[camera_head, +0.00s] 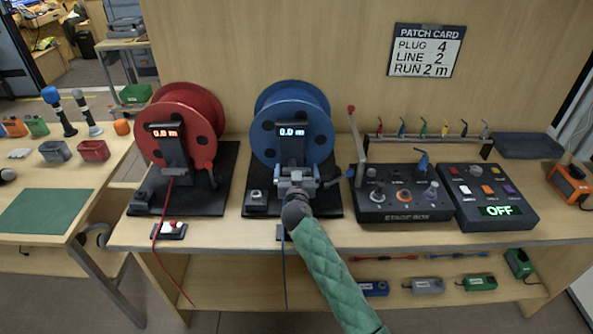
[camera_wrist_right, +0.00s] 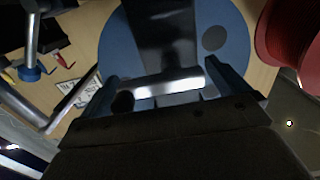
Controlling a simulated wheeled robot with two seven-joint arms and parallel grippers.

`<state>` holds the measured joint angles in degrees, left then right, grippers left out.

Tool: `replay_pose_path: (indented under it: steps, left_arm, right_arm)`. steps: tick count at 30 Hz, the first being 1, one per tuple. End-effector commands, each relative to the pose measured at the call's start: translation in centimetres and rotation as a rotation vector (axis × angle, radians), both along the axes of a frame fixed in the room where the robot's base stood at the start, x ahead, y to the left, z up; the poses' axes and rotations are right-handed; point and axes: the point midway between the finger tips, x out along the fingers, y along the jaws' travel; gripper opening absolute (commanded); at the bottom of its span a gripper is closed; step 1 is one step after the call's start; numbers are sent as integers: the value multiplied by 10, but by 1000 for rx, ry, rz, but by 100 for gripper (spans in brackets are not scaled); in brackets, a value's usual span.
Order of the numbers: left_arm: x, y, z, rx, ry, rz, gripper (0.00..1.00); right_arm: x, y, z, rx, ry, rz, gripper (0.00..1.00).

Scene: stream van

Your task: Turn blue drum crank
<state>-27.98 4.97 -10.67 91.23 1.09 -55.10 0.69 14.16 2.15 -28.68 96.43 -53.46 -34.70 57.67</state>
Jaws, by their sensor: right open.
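The blue drum (camera_head: 290,105) stands upright on a black base, its display reading 0.0 m. It also shows in the wrist view (camera_wrist_right: 115,45). My right gripper (camera_head: 297,180) is in front of the drum's black stand, below the display, and is open. In the wrist view my right gripper (camera_wrist_right: 165,85) has its two fingers apart, with a silver bar (camera_wrist_right: 170,86) across the gap. I cannot tell whether the fingers touch the bar. My left gripper is not in view.
A red drum (camera_head: 178,115) with its own crank stands to the left. The stage box (camera_head: 402,205), with a tall lever (camera_head: 357,140), is close on the right. A control box (camera_head: 495,205) reads OFF. A red cable hangs over the bench front.

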Motion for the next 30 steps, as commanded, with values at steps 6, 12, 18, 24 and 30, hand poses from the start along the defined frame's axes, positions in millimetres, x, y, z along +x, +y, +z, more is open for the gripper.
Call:
replay_pose_path:
  steps: [6, 12, 18, 24, 30]
  left_arm:
    - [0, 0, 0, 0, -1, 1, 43]
    - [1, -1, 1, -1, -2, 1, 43]
    - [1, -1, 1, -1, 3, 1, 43]
    - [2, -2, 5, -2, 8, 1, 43]
    - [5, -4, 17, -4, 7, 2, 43]
  right_arm:
    - [0, 0, 0, 0, 0, 0, 72]
    - [0, 0, 0, -2, 0, 0, 62]
    - [0, 0, 0, -39, 0, 1, 62]
    - [0, 1, 1, -146, 0, 0, 62]
    - [0, 1, 4, -317, 0, 0, 62]
